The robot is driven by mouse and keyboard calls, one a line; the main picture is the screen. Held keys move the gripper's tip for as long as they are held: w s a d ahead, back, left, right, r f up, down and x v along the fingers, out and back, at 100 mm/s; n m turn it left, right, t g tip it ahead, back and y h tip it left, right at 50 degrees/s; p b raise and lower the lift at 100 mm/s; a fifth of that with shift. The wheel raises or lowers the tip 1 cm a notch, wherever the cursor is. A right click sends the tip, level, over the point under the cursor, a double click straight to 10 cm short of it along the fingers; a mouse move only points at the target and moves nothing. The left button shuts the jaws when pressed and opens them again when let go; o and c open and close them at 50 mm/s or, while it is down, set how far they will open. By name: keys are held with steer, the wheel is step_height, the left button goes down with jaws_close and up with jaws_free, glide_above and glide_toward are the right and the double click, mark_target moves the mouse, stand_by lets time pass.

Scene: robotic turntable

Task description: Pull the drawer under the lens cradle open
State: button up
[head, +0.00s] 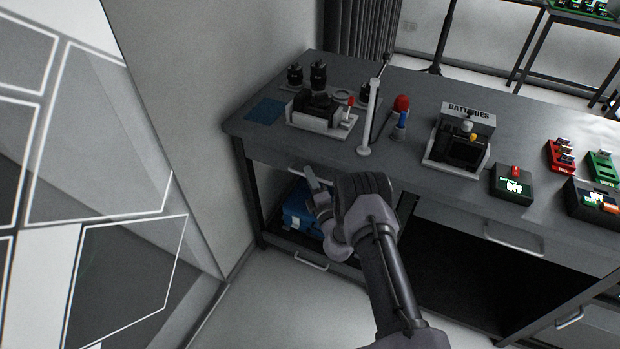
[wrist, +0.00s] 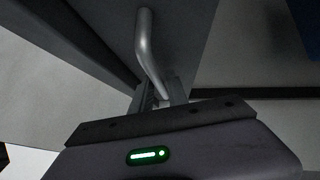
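The lens cradle (head: 316,122) is a light grey stand with a dark body, at the left end of the dark grey bench. The grey drawer front (head: 275,157) lies under the bench top below it and looks closed. In the wrist view the silver bar handle (wrist: 148,45) runs down between the two fingers of my gripper (wrist: 160,92). The fingers are close beside the bar; whether they press on it cannot be told.
A blue case (head: 298,208) sits below the drawer, above a lower drawer with a handle (head: 311,262). A wall stands close at the left. A white post (head: 368,120), a battery station (head: 460,145) and several small devices stand on the bench. Clear floor lies in front.

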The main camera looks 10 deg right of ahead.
steer(key=shift+c, duration=0.4)
jaws_close()
stand_by(0.9)
